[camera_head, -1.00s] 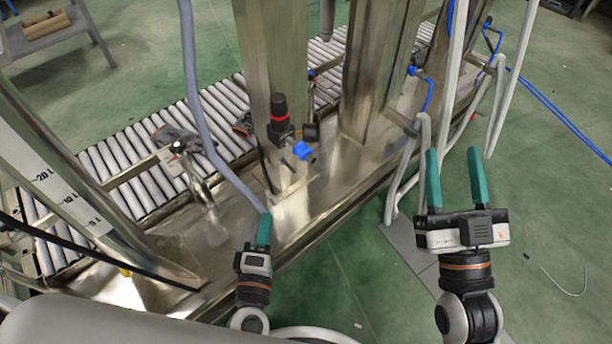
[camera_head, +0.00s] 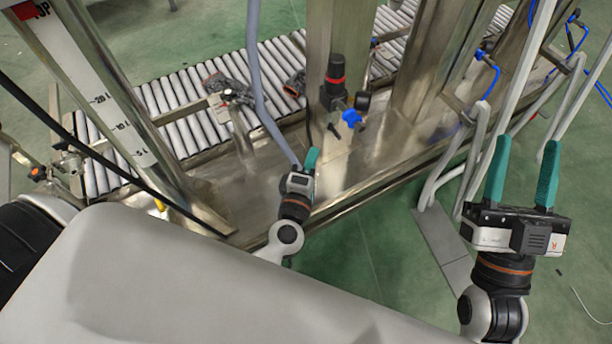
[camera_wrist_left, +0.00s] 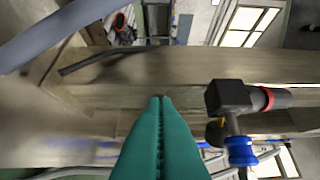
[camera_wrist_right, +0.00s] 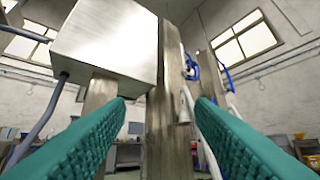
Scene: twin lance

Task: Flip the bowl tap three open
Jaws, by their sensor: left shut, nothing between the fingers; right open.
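I cannot tell which fitting is bowl tap three. A fitting with an orange end (camera_head: 38,173) and metal valve parts sits at the far left in the head view, by the frame with the litre scale (camera_head: 118,124). A spot of yellow (camera_head: 160,204) shows low behind that frame. My left gripper (camera_head: 311,160) is shut and empty, pointing up beside the steel machine, right of these fittings. Its closed fingers fill the middle of the left wrist view (camera_wrist_left: 160,105). My right gripper (camera_head: 525,150) is open and empty, over the green floor at right.
A black regulator with a red ring (camera_head: 335,82) and blue fitting (camera_head: 352,118) is on a steel post above my left gripper. A grey hose (camera_head: 256,90) hangs just left of it. A roller conveyor (camera_head: 180,105) runs behind. White bent pipes (camera_head: 470,160) stand left of my right gripper.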

